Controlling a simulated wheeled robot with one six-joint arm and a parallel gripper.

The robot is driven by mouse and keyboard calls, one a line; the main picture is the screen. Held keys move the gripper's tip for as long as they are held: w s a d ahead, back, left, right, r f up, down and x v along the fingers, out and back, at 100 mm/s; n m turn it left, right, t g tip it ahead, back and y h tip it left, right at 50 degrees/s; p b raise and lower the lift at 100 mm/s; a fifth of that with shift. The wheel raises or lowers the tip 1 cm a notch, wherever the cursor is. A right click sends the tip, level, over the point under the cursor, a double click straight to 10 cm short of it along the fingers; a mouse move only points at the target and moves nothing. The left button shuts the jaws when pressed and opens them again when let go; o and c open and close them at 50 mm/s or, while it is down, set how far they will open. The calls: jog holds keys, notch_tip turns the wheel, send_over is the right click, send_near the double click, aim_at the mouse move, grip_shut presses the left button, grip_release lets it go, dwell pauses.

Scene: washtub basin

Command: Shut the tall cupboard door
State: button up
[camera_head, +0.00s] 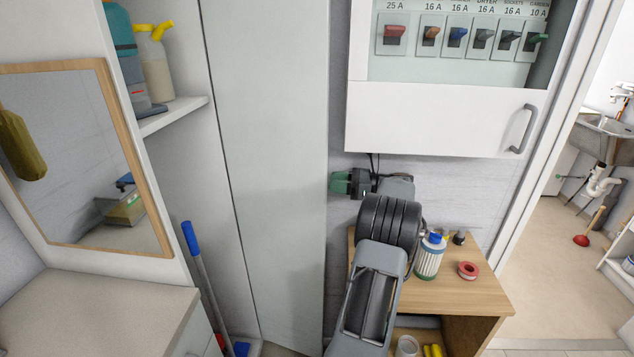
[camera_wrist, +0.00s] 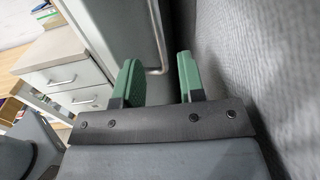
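The tall cupboard door (camera_head: 268,150) is a pale, narrow panel standing open beside the cupboard's interior in the head view. My gripper (camera_head: 340,183) is just right of the door's free edge, with its green fingers pointing left. In the wrist view my gripper (camera_wrist: 157,75) is open, with a clear gap between its two green fingers. The door (camera_wrist: 120,35) shows ahead of it, with a grey bar handle (camera_wrist: 157,42) in line with the gap. The handle appears to be beyond the fingertips; I cannot tell whether anything touches. The head view hides this handle.
A shelf (camera_head: 175,115) inside the cupboard holds bottles; a blue-tipped pole (camera_head: 205,270) leans below. A white breaker box (camera_head: 430,120) hangs above my arm. A wooden table (camera_head: 460,290) with small items stands under my arm. The grey wall (camera_wrist: 225,60) is close on the right.

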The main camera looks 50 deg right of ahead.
aim_at(317, 180)
jog(key=shift+x, duration=2.95)
grip_shut()
